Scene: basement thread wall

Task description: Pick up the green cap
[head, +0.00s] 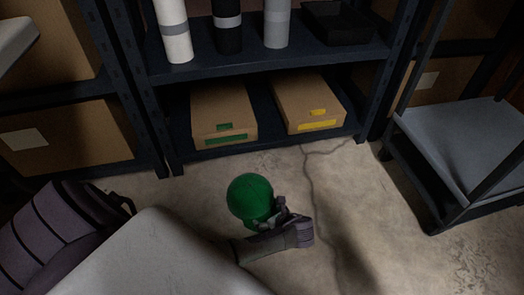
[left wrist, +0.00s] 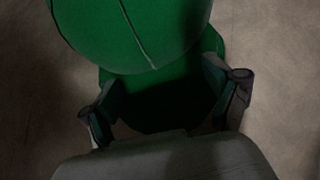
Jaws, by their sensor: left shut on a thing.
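The green cap (head: 250,196) is a rounded dome in the middle of the head view. In the left wrist view the cap (left wrist: 140,30) fills the upper middle, with a dark hollow below the dome. My left gripper (head: 279,219) is at the cap's lower right in the head view. In the left wrist view its two fingers (left wrist: 168,100) are on either side of the cap's lower part, and it is shut on the cap. Bare floor shows around the cap in both views. My right gripper is not in view.
A dark shelf unit (head: 290,58) stands behind, with rolls and a black tray (head: 337,22) above. A box with a green label (head: 222,108) and a box with a yellow label (head: 307,102) sit below. A grey cart (head: 455,140) stands at right. The cracked concrete floor (head: 345,195) between is clear.

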